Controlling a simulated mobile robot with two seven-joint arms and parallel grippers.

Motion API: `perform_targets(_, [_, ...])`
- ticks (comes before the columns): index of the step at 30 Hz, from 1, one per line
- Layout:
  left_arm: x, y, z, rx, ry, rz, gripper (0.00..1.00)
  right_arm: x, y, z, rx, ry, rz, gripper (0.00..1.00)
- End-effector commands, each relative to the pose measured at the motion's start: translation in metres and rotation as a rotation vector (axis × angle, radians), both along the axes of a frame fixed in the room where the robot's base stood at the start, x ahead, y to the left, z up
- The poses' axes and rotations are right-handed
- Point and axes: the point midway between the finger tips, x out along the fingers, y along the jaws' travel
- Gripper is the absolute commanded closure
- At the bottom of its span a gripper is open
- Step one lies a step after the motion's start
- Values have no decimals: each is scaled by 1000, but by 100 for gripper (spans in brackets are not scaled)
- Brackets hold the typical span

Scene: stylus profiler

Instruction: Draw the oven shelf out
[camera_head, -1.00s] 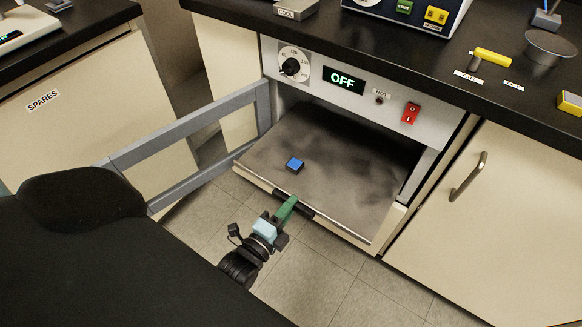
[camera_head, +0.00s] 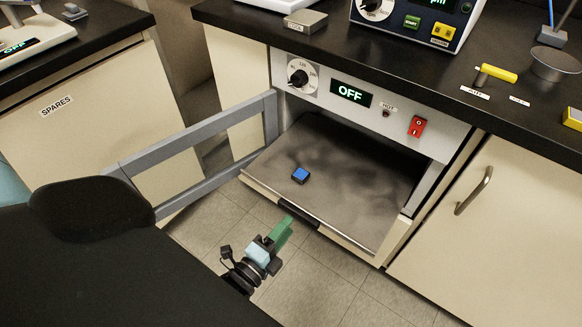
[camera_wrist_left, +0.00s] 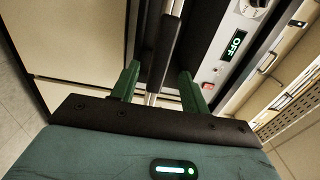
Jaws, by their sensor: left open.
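The oven shelf (camera_head: 345,193) is a grey metal plate that sticks out of the oven under the counter. A dark handle (camera_head: 299,215) sits on the shelf's front edge. In the left wrist view my left gripper (camera_wrist_left: 157,82) is open, with the dark handle (camera_wrist_left: 165,45) ahead between the fingers. The right gripper is not in view.
The grey-framed oven door (camera_head: 195,140) stands open to the left of the shelf. The oven panel (camera_head: 350,93) reads OFF and has a red switch (camera_head: 417,126). A closed cabinet with a handle (camera_head: 473,190) is on the right. Floor tiles below the shelf are clear.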

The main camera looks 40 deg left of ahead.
Motion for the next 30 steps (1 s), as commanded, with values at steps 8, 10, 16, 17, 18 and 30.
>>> perform_targets(8, [-35,1,0,-1,0,0,55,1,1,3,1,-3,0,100])
perform_targets(10, [-39,1,0,-1,0,0,55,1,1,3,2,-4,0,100])
perform_targets(16, [-40,1,1,-1,-2,0,55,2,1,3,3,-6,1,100])
perform_targets(17, [-40,1,1,-1,-1,0,55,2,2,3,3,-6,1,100])
perform_targets(18, [-40,1,0,-1,-1,0,55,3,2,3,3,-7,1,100])
perform_targets(30, [-43,1,-2,-19,15,-2,55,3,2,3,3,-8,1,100])
